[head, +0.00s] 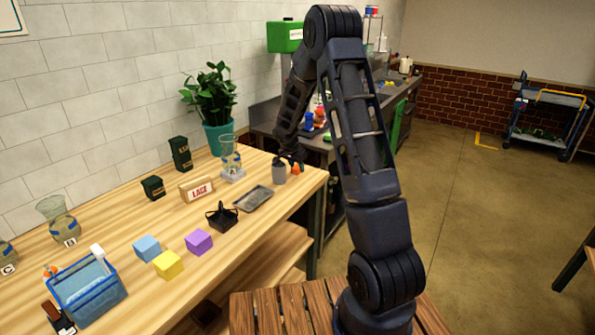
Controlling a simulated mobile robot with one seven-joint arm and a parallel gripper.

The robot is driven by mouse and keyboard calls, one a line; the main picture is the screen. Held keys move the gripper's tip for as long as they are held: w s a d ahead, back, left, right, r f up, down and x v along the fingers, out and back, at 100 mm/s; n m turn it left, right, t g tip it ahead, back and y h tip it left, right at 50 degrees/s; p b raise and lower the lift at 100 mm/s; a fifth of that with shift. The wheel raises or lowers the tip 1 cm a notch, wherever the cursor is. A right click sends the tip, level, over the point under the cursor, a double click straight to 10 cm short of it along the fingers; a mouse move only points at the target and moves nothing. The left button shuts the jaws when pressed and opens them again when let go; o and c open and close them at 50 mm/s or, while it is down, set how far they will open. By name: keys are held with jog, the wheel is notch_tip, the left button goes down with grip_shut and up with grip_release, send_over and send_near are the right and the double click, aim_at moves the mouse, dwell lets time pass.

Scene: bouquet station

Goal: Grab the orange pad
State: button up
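A small orange item (295,169) stands at the far right end of the wooden table, beside a grey container. It is too small to tell whether it is the orange pad. My gripper (292,160) is low over that end of the table, close above or at the orange item. Its fingers are too small and dark to show whether they are open or shut, or whether they touch it. Another small orange thing (50,270) is at the left, behind the blue basket, partly hidden.
The table (120,225) also holds a grey container (279,174), a grey tray (254,199), a black caddy (222,217), a LACE box (196,190), coloured cubes (199,242), a blue basket (92,298) and glass vases (230,155). A potted plant (212,100) stands behind.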

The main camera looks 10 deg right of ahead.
jog(key=shift+c, duration=1)
